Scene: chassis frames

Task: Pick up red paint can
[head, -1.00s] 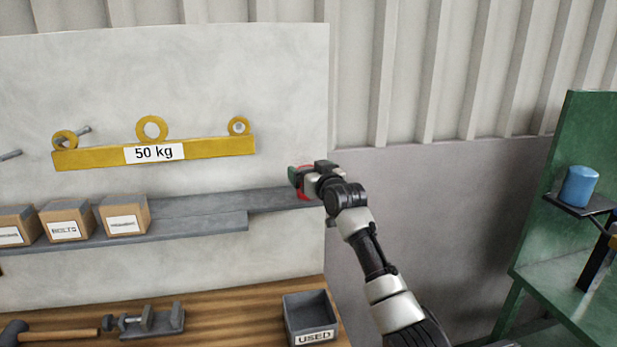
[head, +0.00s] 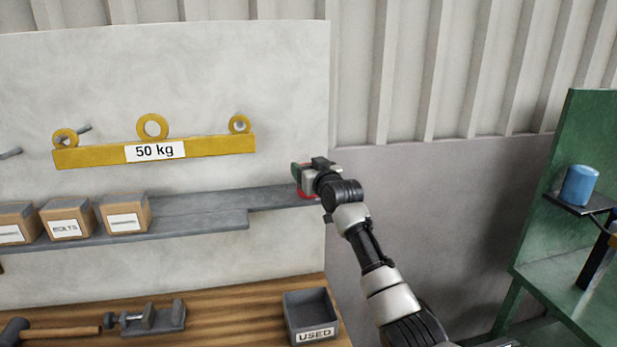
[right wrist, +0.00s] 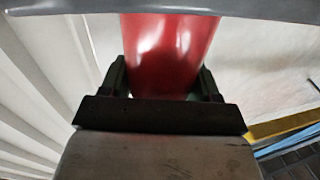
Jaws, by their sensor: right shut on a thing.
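The red paint can (right wrist: 168,50) fills the upper middle of the right wrist view, between the two dark green fingers of my right gripper (right wrist: 162,80). My right gripper is shut on it. In the head view my right gripper (head: 303,178) is at the right end of the grey wall shelf (head: 190,208). Only a small red part of the can (head: 308,194) shows there, below the gripper; the rest is hidden by my gripper and wrist. Whether the can touches the shelf I cannot tell. My left gripper is not in view.
Cardboard boxes (head: 125,213) stand on the shelf's left part. A yellow 50 kg beam (head: 215,147) hangs above. Below are a wooden bench (head: 235,300), a USED bin (head: 309,314), a clamp (head: 150,318) and a hammer (head: 60,331). A blue can (head: 579,186) stands at the right.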

